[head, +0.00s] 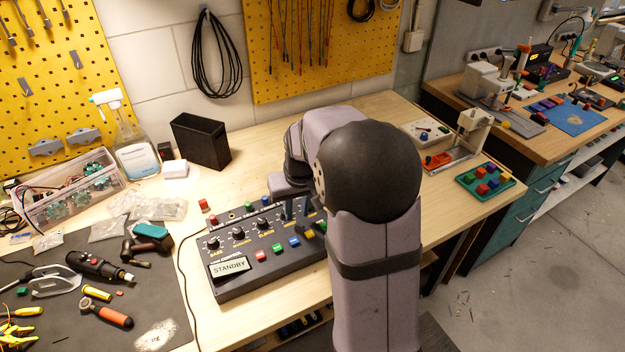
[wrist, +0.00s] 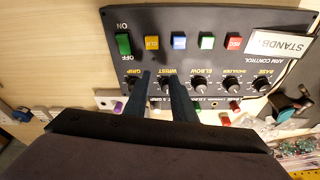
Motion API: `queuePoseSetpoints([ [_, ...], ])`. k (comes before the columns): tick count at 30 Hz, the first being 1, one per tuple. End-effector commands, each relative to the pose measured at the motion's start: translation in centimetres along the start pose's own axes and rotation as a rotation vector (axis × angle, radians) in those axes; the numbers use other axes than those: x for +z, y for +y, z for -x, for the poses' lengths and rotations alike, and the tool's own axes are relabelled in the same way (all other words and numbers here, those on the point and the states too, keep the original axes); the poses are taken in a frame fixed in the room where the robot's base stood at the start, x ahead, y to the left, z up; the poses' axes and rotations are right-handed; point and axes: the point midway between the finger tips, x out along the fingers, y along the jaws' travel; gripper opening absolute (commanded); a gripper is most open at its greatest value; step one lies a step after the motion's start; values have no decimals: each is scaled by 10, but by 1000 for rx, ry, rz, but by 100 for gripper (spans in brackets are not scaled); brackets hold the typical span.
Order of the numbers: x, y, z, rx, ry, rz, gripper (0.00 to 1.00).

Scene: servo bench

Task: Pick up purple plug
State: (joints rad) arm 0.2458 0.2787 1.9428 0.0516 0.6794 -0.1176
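A small purple plug (wrist: 118,107) shows in the wrist view at the back edge of the control panel, left of my fingers. I cannot make it out in the head view, where my arm covers that part of the panel. My gripper (wrist: 160,74) is open, with a clear gap between its two dark fingers and nothing seen between them. The fingers reach over the knob row near the GRIP and WRIST knobs. In the head view my gripper (head: 294,212) points down over the panel's right half. Whether the fingertips touch the panel is unclear.
The black control panel (head: 235,285) carries knobs, coloured buttons and a STANDBY display. A red plug (head: 203,205) stands by its back left corner. A black box (head: 202,142) is behind. Tools lie on a dark mat (head: 60,290) at left. A green tray (head: 466,184) holds coloured blocks.

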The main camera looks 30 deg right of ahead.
Motion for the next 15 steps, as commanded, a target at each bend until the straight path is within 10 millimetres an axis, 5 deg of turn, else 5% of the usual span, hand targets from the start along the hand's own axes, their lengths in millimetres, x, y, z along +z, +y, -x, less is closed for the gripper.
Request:
queuePoseSetpoints([
  [3,-49,34,0,15,58,-42,24],
  [6,-78,57,-1,27,99,-65,24],
  [15,-109,87,-2,43,150,-90,24],
])
